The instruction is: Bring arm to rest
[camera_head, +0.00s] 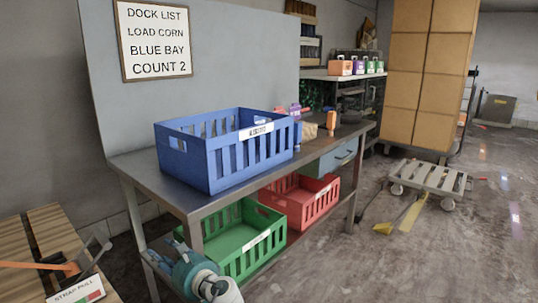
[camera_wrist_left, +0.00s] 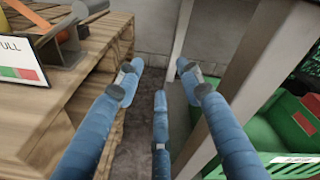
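My left arm (camera_head: 200,275) comes in low in the head view, in front of the steel table's near leg. My left gripper (camera_wrist_left: 158,88) shows in the left wrist view with its blue fingers spread apart and nothing between them. The fingers hang over the gap between the wooden pallet stack (camera_wrist_left: 75,45) on the left and the table leg (camera_wrist_left: 235,80) on the right. My right gripper is in neither view.
A blue crate (camera_head: 212,160) stands on the steel table (camera_head: 135,165). A green crate (camera_head: 235,240) and a red crate (camera_head: 305,205) sit on the lower shelf. A strap tool (camera_head: 75,265) lies on the pallets (camera_head: 45,235).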

